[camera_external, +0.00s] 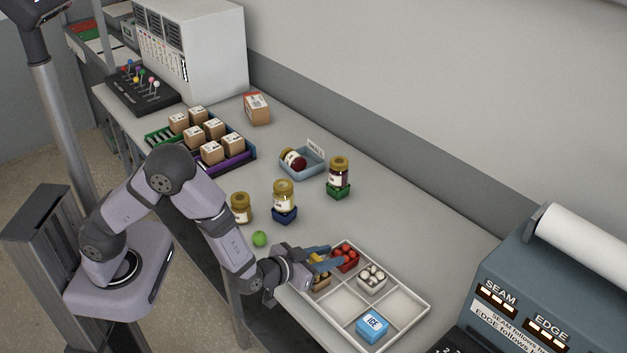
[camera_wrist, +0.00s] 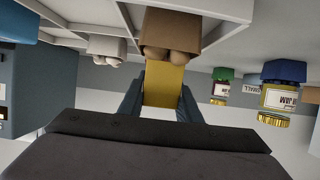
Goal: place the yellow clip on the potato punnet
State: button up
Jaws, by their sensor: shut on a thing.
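The yellow clip (camera_wrist: 163,88) is held between the blue fingers of my gripper (camera_wrist: 160,103), which is shut on it. In the external view, my gripper (camera_external: 318,255) is low over the back-left part of the white tray, and only a little of the clip (camera_external: 317,257) shows. The brown potato punnet (camera_external: 322,282) sits in the tray just below the fingers, partly hidden by them. In the wrist view, which looks upside down, the potato punnet (camera_wrist: 186,28) is straight ahead of the clip. The clip overlaps its potatoes; I cannot tell if they touch.
The divided white tray (camera_external: 427,307) also holds a red-filled punnet (camera_external: 346,256), a white-filled punnet (camera_external: 371,278) and a blue ICE pack (camera_external: 372,324). A green ball (camera_external: 260,239) and jars (camera_external: 284,196) stand to the left. A labelling machine (camera_external: 545,285) is at the right.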

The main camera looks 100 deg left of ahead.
jog(key=shift+f, duration=0.15)
jog(key=o, duration=1)
